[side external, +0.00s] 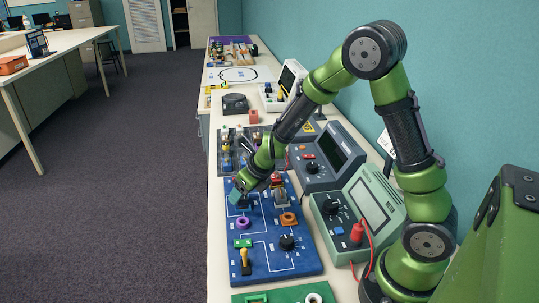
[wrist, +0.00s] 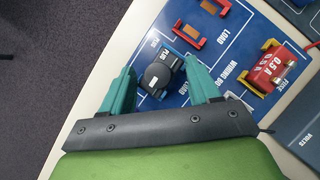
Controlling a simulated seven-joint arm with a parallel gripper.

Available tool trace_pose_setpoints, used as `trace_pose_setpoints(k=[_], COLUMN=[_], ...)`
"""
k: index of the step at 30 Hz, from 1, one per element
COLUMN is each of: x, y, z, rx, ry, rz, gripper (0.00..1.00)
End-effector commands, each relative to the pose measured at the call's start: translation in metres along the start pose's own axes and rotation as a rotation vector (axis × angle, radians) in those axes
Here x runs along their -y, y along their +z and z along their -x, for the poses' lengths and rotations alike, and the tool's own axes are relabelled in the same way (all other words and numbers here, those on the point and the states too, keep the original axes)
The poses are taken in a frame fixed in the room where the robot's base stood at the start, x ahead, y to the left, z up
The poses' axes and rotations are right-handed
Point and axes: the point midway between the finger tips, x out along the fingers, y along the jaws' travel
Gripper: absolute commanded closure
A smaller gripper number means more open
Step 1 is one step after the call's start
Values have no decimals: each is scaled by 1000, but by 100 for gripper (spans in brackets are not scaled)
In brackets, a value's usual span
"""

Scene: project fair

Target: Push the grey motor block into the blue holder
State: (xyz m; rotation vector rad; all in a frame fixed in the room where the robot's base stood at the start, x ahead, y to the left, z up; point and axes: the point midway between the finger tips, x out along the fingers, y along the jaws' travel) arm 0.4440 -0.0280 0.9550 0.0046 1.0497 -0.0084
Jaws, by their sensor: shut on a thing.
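The grey motor block (wrist: 156,77), dark and round-topped with a lettered end, sits between the teal fingers of my gripper (wrist: 160,66) in the wrist view. My gripper is shut on it. The blue holder (wrist: 174,61) shows only in part around the far end of the block; I cannot tell how deep the block sits in it. In the side external view my gripper (side external: 237,195) is low over the far left part of the blue board (side external: 265,262), and its fingers hide the block.
Nearer are a purple ring (side external: 243,223), a black knob (side external: 287,242) and a yellow lever (side external: 244,256). A green meter (side external: 360,205) stands to the right. The table's left edge is close.

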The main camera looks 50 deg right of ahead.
Motion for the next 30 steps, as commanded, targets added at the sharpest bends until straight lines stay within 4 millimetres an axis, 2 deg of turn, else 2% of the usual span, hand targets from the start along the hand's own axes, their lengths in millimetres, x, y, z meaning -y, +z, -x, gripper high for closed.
trace_pose_setpoints(k=[30], x=[0], y=[-6], z=[-10], rx=[0], ry=[0], rz=[0], gripper=[70])
